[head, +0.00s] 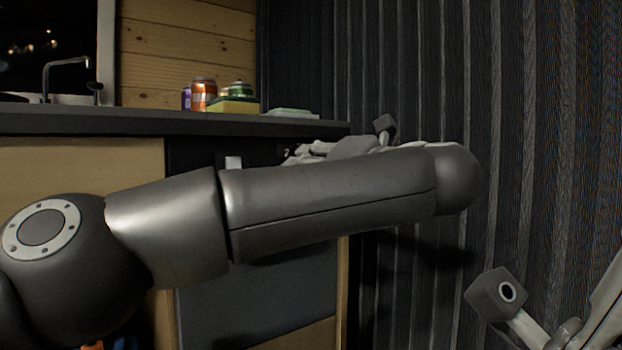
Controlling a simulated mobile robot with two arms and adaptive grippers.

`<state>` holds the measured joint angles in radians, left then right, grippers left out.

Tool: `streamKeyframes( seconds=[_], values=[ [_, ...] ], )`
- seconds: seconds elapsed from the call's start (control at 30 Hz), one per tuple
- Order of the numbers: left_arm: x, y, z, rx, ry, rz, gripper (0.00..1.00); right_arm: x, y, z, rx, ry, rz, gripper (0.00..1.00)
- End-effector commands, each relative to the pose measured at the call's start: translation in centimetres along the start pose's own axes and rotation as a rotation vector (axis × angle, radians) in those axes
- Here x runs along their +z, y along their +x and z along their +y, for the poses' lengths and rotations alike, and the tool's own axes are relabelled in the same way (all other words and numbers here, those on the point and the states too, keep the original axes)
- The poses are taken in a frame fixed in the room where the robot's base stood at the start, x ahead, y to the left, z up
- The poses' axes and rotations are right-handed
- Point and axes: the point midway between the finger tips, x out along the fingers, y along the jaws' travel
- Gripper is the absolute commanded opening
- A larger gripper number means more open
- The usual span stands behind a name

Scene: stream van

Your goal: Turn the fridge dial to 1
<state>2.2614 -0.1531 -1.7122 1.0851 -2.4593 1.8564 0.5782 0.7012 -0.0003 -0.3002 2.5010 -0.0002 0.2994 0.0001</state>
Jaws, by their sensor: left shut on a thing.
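The dark fridge (262,305) is built in under the counter, with a black strip along its top. A small white patch (233,162) shows on that strip. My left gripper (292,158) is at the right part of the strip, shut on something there. It looks like the fridge dial, but the fingers hide it, so its setting cannot be read. My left forearm crosses in front of the fridge and covers much of it. Part of my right gripper (560,338) shows at the bottom right corner, well away from the fridge; its fingertips cannot be made out.
The dark counter (150,124) runs above the fridge. On it stand an orange can (203,94), a purple can (186,98), a yellow item (233,105) with green tins on top, and a faucet (66,66). A ribbed dark wall (560,140) closes the right side.

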Motion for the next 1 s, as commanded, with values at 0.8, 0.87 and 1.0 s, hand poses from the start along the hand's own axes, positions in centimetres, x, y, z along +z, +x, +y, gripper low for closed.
streamKeyframes(
  seconds=[0.8,0.87,1.0],
  values=[
    [-0.11,-0.08,-0.3,-0.003,-0.216,0.004,0.04,-0.45,-1.34,-0.29,-0.001,0.0,0.0,0.0],
    [-0.11,-0.08,-0.3,-0.003,-0.215,0.004,0.04,-0.45,-1.34,-0.29,-0.001,0.0,0.0,0.0],
    [-0.12,-0.08,-0.31,-0.004,-0.215,0.004,0.31,-0.43,-1.35,-0.28,-0.001,0.0,-0.001,0.0]
  ],
)
